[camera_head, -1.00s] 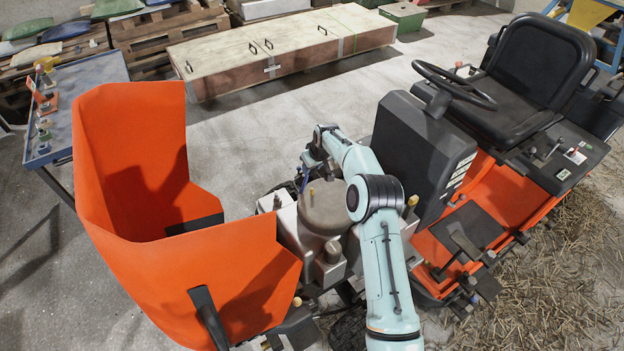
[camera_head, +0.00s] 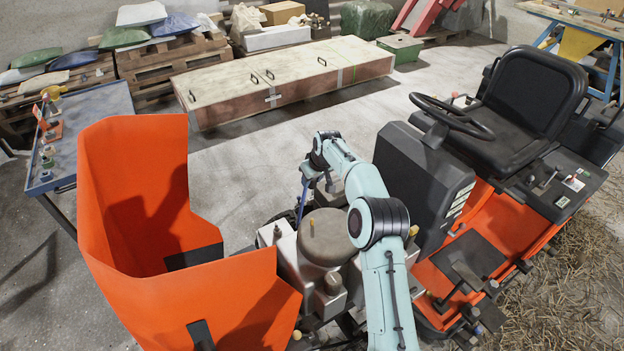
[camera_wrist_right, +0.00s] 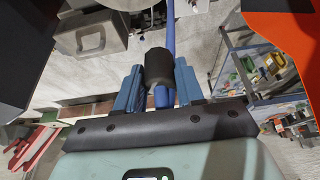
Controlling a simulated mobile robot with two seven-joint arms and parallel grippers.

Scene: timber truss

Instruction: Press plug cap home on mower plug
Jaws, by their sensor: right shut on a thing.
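The orange mower (camera_head: 190,290) stands with its hood tipped forward and its grey engine (camera_head: 325,238) bare. My right arm reaches over the engine, and its gripper (camera_head: 308,178) is at the engine's far side. In the right wrist view, my right gripper (camera_wrist_right: 159,86) is shut on the black plug cap (camera_wrist_right: 159,66), which lies between its blue fingers. A blue lead (camera_wrist_right: 171,28) runs from the cap. I cannot make out the mower plug, so I cannot tell whether the cap touches it. My left gripper is not in view.
The mower's dark dash panel and steering wheel (camera_head: 452,117) stand right of the arm. A blue bench (camera_head: 90,105) with small parts is at the left. A long wooden chest (camera_head: 285,80) lies behind. Bare concrete floor lies between.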

